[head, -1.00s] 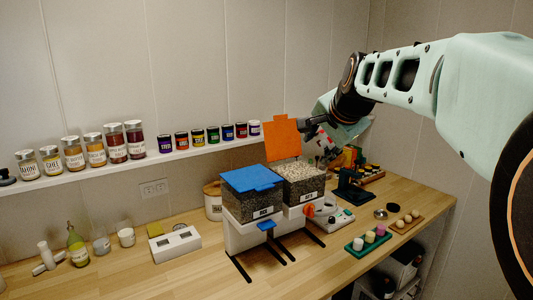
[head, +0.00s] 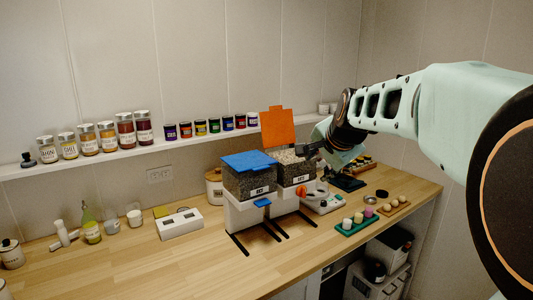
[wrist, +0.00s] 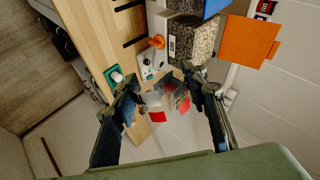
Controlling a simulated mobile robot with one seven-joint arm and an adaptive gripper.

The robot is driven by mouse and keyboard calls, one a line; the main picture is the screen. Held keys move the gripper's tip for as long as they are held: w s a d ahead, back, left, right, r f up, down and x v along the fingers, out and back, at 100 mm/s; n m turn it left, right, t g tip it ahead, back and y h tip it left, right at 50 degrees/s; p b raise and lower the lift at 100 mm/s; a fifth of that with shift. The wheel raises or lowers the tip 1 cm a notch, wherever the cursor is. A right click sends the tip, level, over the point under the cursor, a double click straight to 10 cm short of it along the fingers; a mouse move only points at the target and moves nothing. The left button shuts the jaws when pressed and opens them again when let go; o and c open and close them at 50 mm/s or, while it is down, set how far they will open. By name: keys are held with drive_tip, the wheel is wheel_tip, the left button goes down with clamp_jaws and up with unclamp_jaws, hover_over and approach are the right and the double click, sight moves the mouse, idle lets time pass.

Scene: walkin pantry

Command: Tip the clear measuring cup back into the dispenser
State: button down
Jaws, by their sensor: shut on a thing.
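The dispenser with the raised orange lid (head: 278,128) has a clear hopper (head: 296,172) filled with pale and dark grains. It also shows in the wrist view (wrist: 190,42), its orange lid (wrist: 249,42) standing open. My gripper (head: 306,152) is at the right upper edge of this hopper in the head view. In the wrist view its fingers (wrist: 162,88) are shut on the clear measuring cup (wrist: 166,100), which is see-through and hard to make out, with red patches showing at it. Its contents and exact tilt cannot be told. In the head view the cup is not distinguishable.
A second dispenser with a shut blue lid (head: 248,160) stands directly left. A white scale-like device (head: 322,202), a green tray (head: 357,222) and a wooden tray (head: 394,206) lie to the right. A shelf of jars (head: 160,150) runs behind.

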wheel_tip(320, 180, down, 24)
drive_tip(key=s+d+m+h+b, duration=0.1)
drive_tip(key=s+b, duration=0.1)
drive_tip(key=b, duration=0.3)
drive_tip(key=s+a+f+b, duration=0.1)
drive_tip(key=s+f+b, duration=0.1)
drive_tip(key=s+f, duration=0.35)
drive_tip(key=s+f+b, duration=0.1)
drive_tip(key=s+f, duration=0.1)
drive_tip(key=f, duration=0.7)
wheel_tip(320, 180, up, 13)
drive_tip(key=p, duration=1.3)
drive_tip(key=d, duration=0.7)
drive_tip(key=shift+w+r, duration=0.2)
drive_tip(key=shift+w, duration=0.25)
